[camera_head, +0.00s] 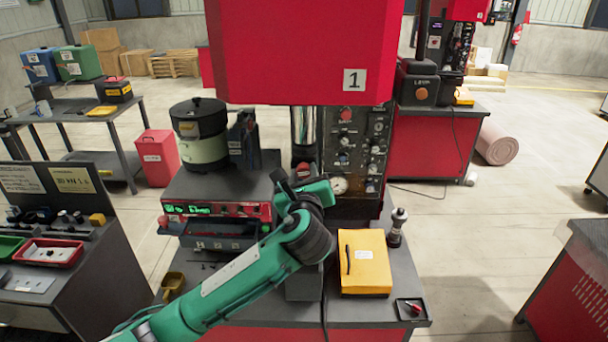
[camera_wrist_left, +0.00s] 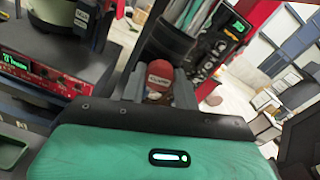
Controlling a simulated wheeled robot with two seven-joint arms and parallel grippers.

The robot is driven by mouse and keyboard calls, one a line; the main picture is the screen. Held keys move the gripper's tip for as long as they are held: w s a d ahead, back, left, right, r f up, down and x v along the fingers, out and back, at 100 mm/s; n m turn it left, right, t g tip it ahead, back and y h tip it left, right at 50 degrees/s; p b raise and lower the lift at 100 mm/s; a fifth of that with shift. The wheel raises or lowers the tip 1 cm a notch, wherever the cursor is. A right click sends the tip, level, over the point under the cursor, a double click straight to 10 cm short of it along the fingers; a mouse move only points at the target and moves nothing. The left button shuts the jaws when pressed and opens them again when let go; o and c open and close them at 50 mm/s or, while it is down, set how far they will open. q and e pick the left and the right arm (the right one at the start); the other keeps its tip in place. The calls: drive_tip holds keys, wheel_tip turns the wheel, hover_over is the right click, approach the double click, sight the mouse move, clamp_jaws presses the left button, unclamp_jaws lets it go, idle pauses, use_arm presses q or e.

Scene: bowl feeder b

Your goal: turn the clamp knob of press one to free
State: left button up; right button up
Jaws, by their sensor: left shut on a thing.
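Press one (camera_head: 288,52) is the large red machine marked 1, with a dark control panel (camera_head: 352,150) of knobs and a gauge. A red knob with a pale label, the clamp knob, shows between the grey fingers of my left gripper (camera_wrist_left: 159,92) in the left wrist view (camera_wrist_left: 159,71). In the head view the red knob (camera_head: 303,169) is low on the press, left of the gauge. My left gripper (camera_head: 290,180) is shut on it; the wrist partly hides the contact. I cannot read the knob's setting. My right gripper is in neither view.
A bowl feeder (camera_head: 200,146) stands on a controller box (camera_head: 217,209) left of the press. My left arm crosses the bench front.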

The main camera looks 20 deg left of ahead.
use_arm(q)
drive_tip(key=n, duration=0.3)
drive_tip(key=shift+n, duration=0.3)
drive_tip(key=n, duration=0.3)
drive_tip(key=shift+n, duration=0.3)
drive_tip(key=n, duration=0.2)
drive_tip(key=shift+n, duration=0.3)
drive_tip(key=n+b, duration=0.1)
drive_tip(key=n, duration=0.2)
drive_tip(key=shift+n+h, duration=0.4)
drive_tip(key=shift+n, duration=0.9)
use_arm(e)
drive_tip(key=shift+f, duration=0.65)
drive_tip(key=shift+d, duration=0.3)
